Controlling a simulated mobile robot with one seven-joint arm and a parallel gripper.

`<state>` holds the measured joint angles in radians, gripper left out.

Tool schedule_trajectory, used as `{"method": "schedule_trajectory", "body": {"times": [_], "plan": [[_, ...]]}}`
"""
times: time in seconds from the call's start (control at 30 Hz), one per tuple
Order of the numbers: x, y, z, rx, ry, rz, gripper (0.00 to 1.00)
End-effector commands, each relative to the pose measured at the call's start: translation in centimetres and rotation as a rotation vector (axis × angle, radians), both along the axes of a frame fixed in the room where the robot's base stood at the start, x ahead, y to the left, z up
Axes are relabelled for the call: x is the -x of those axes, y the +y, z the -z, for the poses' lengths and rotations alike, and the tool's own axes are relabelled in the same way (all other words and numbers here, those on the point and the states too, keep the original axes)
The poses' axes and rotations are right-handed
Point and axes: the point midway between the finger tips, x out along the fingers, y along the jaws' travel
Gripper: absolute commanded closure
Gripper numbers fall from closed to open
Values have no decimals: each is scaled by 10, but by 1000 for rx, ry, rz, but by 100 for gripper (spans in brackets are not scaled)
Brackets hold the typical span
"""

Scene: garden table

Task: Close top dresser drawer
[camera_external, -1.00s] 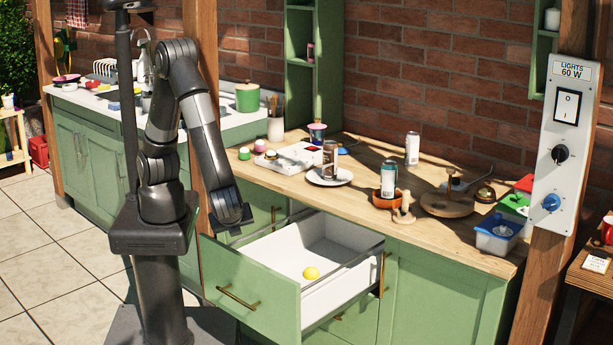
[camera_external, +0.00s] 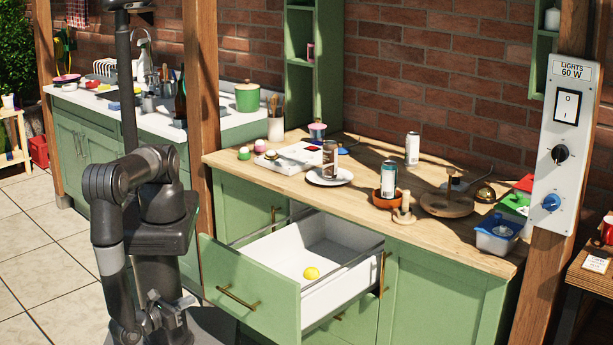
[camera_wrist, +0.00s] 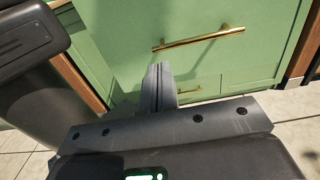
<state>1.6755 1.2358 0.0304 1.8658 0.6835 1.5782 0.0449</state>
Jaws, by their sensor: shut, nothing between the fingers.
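The top dresser drawer (camera_external: 250,280) stands pulled far out of the green cabinet under the wooden counter. Its front is green with a brass bar handle (camera_external: 238,297), and its inside is white. A yellow ball-like object (camera_external: 311,273) lies in it. My gripper (camera_external: 172,308) is low beside my base, left of the drawer front and apart from it. In the wrist view my gripper (camera_wrist: 157,68) has its fingers together and empty, pointing toward the green front, with the brass handle (camera_wrist: 198,39) beyond the fingertips.
The wooden counter (camera_external: 350,205) above holds cans, a plate, an orange bowl and a blue-white tub (camera_external: 497,234). A wooden post (camera_external: 203,120) stands behind my arm. Tiled floor (camera_external: 40,260) lies open to the left.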

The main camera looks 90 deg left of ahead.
Motion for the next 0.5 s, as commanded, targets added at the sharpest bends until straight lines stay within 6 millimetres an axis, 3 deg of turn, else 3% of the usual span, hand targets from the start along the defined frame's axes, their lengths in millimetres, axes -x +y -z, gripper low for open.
{"method": "schedule_trajectory", "body": {"times": [0.17, 0.5], "plan": [[-6, 8, 2, -8, -3, 9, 100], [-54, 56, 1, -11, -3, 6, 100]]}}
